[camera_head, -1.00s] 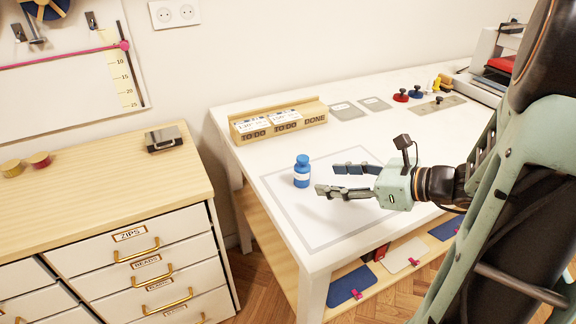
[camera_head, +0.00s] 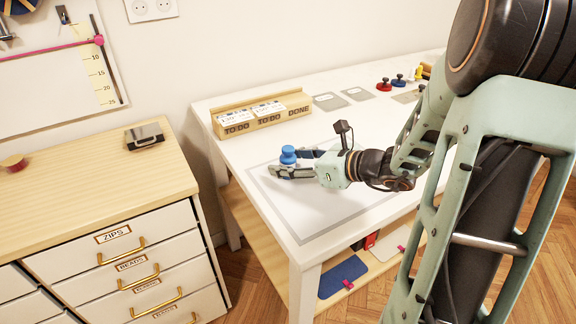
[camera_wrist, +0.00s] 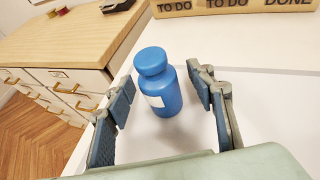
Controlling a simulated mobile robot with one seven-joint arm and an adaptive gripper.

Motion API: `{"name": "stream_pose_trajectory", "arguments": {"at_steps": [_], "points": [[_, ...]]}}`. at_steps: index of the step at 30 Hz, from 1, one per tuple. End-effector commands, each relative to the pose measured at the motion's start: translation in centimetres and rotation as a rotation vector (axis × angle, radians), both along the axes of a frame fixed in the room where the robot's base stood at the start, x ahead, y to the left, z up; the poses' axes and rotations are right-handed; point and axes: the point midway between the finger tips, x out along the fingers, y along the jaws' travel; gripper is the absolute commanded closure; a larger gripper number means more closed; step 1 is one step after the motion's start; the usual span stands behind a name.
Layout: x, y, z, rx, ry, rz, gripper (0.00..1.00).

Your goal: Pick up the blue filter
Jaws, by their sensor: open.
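The blue filter appears as a small blue bottle with a rounded cap and a white label. It stands upright on the white table, and its cap (camera_head: 288,155) shows above my gripper's near finger in the head view. My gripper (camera_head: 296,162) is open, with one finger on each side of the bottle. In the wrist view the bottle (camera_wrist: 160,88) stands between the fingertips, with a visible gap on both sides. The near finger hides the bottle's lower part in the head view.
A wooden TO DO/DONE rack (camera_head: 262,117) stands behind on the white table (camera_head: 222,135). A drawer cabinet (camera_head: 90,190) is to the left across a gap. Red (camera_head: 383,84) and blue (camera_head: 398,80) knobbed pieces stand at the back right. The outlined mat area (camera_head: 315,220) is clear in front.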

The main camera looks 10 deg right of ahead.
Motion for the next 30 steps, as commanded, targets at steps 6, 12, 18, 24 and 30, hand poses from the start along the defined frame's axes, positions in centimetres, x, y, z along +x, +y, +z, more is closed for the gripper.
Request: {"name": "stream_pose_trajectory", "arguments": {"at_steps": [6,12,18,24,30], "points": [[0.18,0.14,-0.06,-0.001,-0.001,0.0,0.5],[0.16,0.14,-0.06,-0.001,-0.001,0.0,0.67],[0.16,0.13,-0.05,-0.001,-0.001,0.0,0.89],[0.16,0.14,-0.03,0.0,-0.001,0.0,0.97],[0.19,0.11,0.25,0.0,-0.001,0.0,0.97]]}}
